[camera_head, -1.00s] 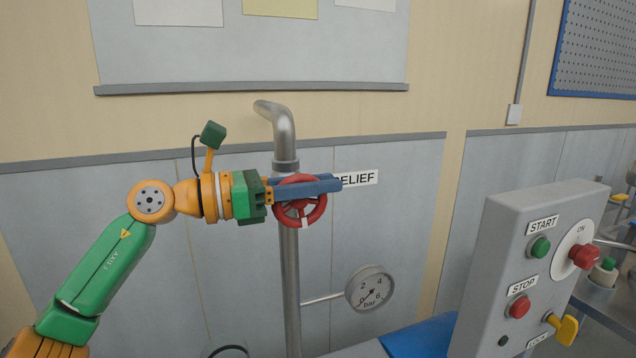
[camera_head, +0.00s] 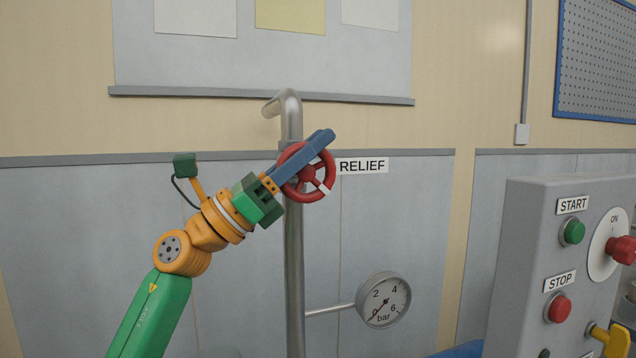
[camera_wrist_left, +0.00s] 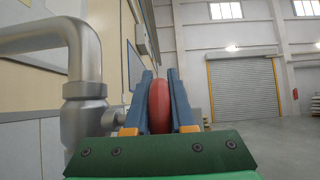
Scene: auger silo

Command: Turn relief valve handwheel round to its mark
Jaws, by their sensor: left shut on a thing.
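The red relief valve handwheel (camera_head: 330,172) sits on the vertical grey pipe (camera_head: 293,260), left of the RELIEF label (camera_head: 362,166). A white mark (camera_head: 323,188) shows on its lower right rim. My left gripper (camera_head: 318,145) is shut on the handwheel, its blue fingers slanting up to the right across the wheel's upper left. In the left wrist view the red rim (camera_wrist_left: 159,106) stands edge-on between the two blue fingers. The fingers hide part of the wheel. My right gripper is not in view.
A pressure gauge (camera_head: 384,299) sticks out right of the pipe on a thin side tube. A grey control box (camera_head: 520,265) with START and STOP buttons stands at the right. The pipe's elbow (camera_head: 285,100) bends at the top. The wall around the wheel is otherwise clear.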

